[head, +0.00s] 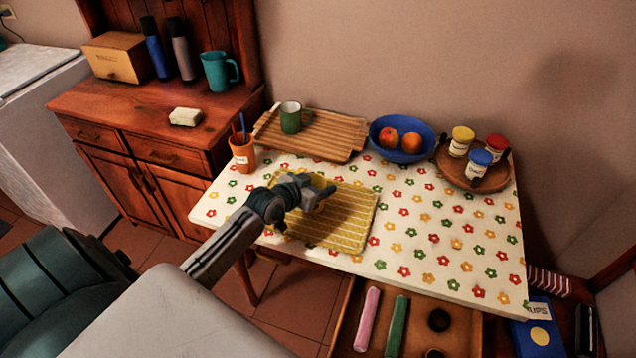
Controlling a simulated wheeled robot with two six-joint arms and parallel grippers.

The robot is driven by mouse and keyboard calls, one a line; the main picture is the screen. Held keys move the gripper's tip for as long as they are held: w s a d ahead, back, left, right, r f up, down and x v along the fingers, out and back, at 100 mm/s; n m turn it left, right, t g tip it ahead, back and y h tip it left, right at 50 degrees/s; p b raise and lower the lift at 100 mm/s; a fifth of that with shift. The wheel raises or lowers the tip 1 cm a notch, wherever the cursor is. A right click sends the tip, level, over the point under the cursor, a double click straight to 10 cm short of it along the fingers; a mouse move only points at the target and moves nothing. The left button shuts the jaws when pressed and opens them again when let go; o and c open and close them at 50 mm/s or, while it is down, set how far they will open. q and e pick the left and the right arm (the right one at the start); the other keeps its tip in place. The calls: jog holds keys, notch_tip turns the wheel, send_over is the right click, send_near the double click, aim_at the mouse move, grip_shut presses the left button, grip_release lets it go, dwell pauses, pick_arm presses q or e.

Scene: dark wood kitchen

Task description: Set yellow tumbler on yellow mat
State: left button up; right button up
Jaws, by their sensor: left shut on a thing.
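The yellow mat (345,230) with white stripes lies on the front left part of the flowered tablecloth. My left gripper (322,198) reaches in from the left and is low over the mat's upper left part. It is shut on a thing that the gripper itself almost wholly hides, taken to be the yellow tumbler. I cannot make out the tumbler's shape, or whether it touches the mat. No yellow tumbler shows elsewhere. My right gripper is not in view.
A terracotta cup (243,155) with pens stands left of the mat. Behind are a wooden tray (335,135) with a green mug (291,118), a blue fruit bowl (402,154) and a round tray (452,172) with jars. The tablecloth (440,245) right of the mat is clear.

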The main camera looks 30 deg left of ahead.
pick_arm(q)
jog(key=shift+f, duration=0.2)
jog(key=o, duration=1)
jog(key=shift+c, duration=0.2)
jog(key=shift+r, duration=0.1)
jog(key=shift+r, duration=0.2)
jog(key=v, duration=1.2)
jog(key=shift+p, duration=0.35)
